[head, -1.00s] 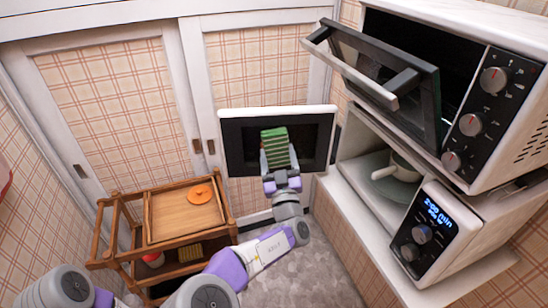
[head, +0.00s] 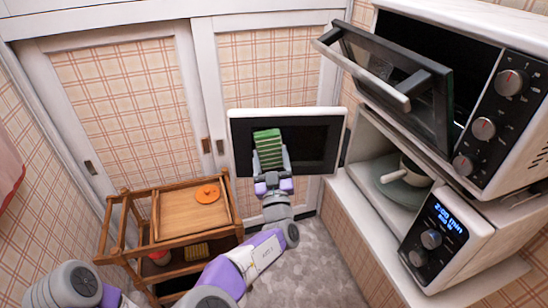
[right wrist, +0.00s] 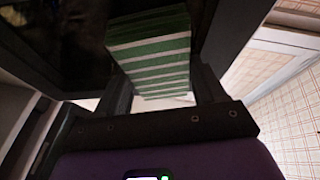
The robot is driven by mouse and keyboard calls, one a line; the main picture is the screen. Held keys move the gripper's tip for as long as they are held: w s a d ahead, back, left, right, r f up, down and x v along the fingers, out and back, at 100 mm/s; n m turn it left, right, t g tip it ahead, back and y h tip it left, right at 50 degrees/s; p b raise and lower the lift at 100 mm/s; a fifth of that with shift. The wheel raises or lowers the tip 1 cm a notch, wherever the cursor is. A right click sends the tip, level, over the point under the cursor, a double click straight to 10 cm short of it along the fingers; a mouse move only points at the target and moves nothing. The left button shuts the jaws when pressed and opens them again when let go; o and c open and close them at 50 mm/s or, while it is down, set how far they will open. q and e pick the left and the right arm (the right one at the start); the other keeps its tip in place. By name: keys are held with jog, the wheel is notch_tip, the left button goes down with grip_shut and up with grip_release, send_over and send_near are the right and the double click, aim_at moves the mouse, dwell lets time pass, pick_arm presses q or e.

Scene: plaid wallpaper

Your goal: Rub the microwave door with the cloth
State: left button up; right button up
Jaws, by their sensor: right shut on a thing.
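The microwave door (head: 318,146) stands swung open in the head view, a dark panel with a pale rim facing me. The cloth (head: 267,142) is a green and white striped folded block. My right gripper (head: 271,163) is shut on the cloth and holds it in front of the left half of the dark panel. The cloth appears to be against the panel, but I cannot tell for sure. In the right wrist view the cloth (right wrist: 150,45) sticks out between the fingers toward a dark surface. My left gripper is not in view.
The open microwave (head: 436,240) at right holds a plate with a white pot (head: 413,173). Above it is an oven with its glass door (head: 400,85) hanging open. A wooden cart (head: 190,235) with an orange lid (head: 207,194) stands at left. Grey floor shows between.

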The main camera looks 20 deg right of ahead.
jog(key=shift+s+a+f, duration=0.1)
jog(key=shift+s+a, duration=0.05)
jog(key=shift+s, duration=0.15)
jog(key=shift+s+a, duration=0.2)
jog(key=shift+s, duration=1.05)
jog(key=shift+s+a, duration=0.2)
jog(key=shift+s, duration=1)
jog(key=shift+s, duration=0.1)
jog(key=s, duration=0.2)
jog(key=shift+s+a, duration=0.3)
jog(key=shift+s, duration=0.05)
jog(key=shift+w+d+b, duration=0.1)
jog(key=shift+w+d, duration=0.15)
jog(key=shift+w, duration=0.85)
jog(key=shift+w+d+b, duration=0.15)
jog(key=shift+w+d, duration=0.1)
jog(key=shift+w, duration=0.8)
jog(key=shift+w+d+b, duration=0.1)
jog(key=shift+w+d, duration=0.15)
jog(key=shift+w, duration=0.85)
jog(key=shift+w+d, duration=0.25)
jog(key=shift+w, duration=0.7)
